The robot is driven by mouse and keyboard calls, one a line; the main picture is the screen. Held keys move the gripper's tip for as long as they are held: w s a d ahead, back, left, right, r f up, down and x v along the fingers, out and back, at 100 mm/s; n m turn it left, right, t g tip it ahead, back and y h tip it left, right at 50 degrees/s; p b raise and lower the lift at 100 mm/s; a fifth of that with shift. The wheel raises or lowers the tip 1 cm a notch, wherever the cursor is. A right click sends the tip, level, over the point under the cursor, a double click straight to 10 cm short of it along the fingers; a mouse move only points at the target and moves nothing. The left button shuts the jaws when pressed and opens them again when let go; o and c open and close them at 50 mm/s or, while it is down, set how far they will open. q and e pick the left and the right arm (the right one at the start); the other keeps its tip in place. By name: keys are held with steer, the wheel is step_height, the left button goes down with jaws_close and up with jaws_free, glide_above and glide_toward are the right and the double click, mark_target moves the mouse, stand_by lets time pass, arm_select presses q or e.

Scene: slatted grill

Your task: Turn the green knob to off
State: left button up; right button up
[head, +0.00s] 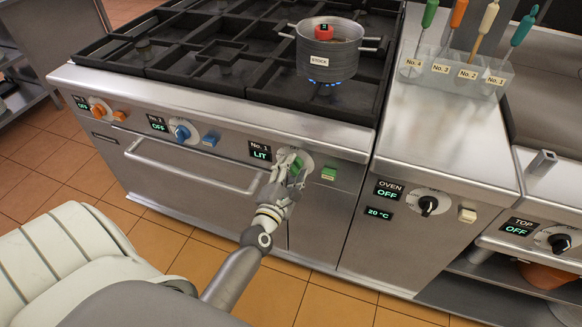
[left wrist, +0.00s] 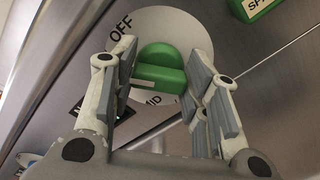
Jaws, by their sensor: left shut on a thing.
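The green knob (head: 297,166) sits on a round pale dial on the grill's front panel, beside a display (head: 260,151) reading "No. 1 LIT". In the left wrist view the green knob (left wrist: 161,68) shows between my fingers, with "OFF" on the dial at upper left and "MID" below. My left gripper (head: 288,164) is shut on the knob; its fingers (left wrist: 163,82) flank it on both sides. The fingers partly hide the dial's marks and the knob's sides. My right gripper is not in view.
A pot marked "STOCK" (head: 328,52) stands over a blue flame (head: 331,83). A green button (head: 328,173) is right of the knob. Blue (head: 181,133) and orange (head: 99,111) knobs and an oven handle (head: 190,170) lie to the left. The oven knob (head: 428,205) is to the right.

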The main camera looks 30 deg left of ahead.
arm_select(q)
steer(key=m+p, duration=0.1)
steer(key=m, duration=0.3)
steer(key=shift+p, duration=0.3)
steer(key=shift+m+p, duration=0.5)
steer(key=shift+m, duration=1)
steer(key=shift+f, duration=0.1)
steer(key=o, duration=1)
steer(key=shift+o, duration=0.2)
steer(key=v, duration=1.2)
